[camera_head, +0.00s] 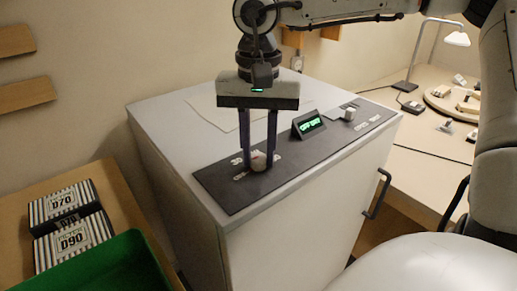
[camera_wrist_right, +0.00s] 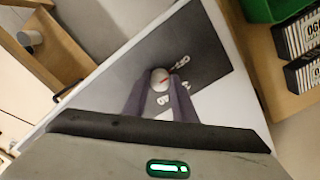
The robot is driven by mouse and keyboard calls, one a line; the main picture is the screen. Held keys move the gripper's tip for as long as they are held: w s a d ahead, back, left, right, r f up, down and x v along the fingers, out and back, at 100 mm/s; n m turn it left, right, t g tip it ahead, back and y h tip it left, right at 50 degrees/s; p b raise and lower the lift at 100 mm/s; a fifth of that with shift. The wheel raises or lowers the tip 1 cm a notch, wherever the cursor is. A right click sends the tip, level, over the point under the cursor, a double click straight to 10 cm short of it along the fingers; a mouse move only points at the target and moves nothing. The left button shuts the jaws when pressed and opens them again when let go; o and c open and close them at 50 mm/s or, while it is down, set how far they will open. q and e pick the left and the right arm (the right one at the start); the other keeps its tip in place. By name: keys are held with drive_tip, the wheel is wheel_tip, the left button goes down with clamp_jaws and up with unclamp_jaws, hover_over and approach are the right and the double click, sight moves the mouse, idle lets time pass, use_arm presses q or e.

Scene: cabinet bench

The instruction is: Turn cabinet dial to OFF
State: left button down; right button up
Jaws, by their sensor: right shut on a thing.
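The cabinet dial (camera_head: 259,164) is a small pale round knob on the dark panel (camera_head: 330,152) of the white cabinet's top. The fingertips also show in the right wrist view (camera_wrist_right: 160,88). Some lettering around the dial is hidden by the fingers. My left gripper is not in view.
A small green-lit display (camera_head: 309,125) and a pale switch (camera_head: 349,114) stand on the panel right of the dial. A sheet of paper lies behind. A green bin (camera_head: 105,265) and striped boxes (camera_head: 62,204) are at left, a desk with a lamp (camera_head: 456,39) at right.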

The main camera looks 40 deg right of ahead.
sight(258, 156)
idle(0.3)
drive_tip(key=o, duration=1)
drive_tip(key=shift+o, duration=0.2)
drive_tip(key=shift+r, duration=0.1)
wheel_tip(258, 156, up, 10)
drive_tip(key=shift+r, duration=0.1)
